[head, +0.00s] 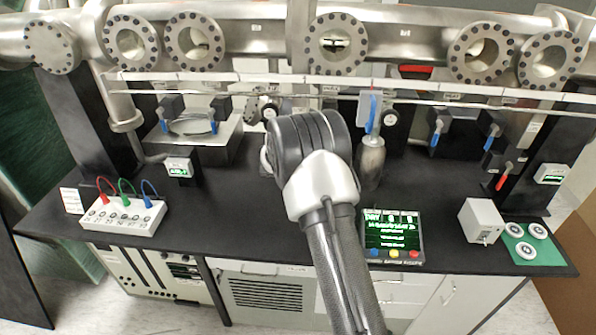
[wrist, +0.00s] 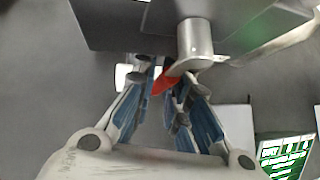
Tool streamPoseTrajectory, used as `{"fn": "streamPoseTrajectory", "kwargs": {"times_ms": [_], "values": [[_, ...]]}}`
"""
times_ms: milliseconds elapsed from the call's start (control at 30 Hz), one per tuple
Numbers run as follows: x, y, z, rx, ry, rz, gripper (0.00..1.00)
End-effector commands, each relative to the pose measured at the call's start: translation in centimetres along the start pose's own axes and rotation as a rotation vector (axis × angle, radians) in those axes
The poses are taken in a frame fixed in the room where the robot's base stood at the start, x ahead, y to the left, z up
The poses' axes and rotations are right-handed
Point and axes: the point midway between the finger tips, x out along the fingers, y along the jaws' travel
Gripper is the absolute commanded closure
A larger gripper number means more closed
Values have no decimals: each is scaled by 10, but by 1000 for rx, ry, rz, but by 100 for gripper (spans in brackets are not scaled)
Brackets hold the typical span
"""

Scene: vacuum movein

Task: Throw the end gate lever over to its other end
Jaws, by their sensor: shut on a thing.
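A red lever (wrist: 163,84) shows in the wrist view, sticking out from a short silver shaft (wrist: 194,42) below a dark grey block (wrist: 110,22). My gripper (wrist: 161,74) has its blue-sided fingers closed on the red lever, one on each side. The lever tilts down and to the left from the shaft. In the head view my own arm covers the gripper and this lever, so neither shows there.
Other levers show in the head view: blue ones (head: 437,133) and a red one (head: 500,181) at right. A lit control panel (head: 392,238), a grey box (head: 482,221) and a white box with coloured leads (head: 122,217) stand on the black bench (head: 260,248). Steel pipework runs above.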

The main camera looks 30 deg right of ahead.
Motion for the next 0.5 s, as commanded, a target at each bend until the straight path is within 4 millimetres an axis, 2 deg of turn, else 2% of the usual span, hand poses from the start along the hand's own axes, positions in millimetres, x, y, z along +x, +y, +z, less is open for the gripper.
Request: {"fn": "streamPoseTrajectory", "kwargs": {"times_ms": [33, 133, 167, 433, 500], "values": [[3, -10, 0, -3, 2, -21, 100], [3, -10, -1, -2, 2, -21, 100], [3, -10, -1, -2, 2, -21, 87], [3, -10, -1, 1, 3, -21, 69], [3, -9, -1, 2, 2, -20, 68]]}}
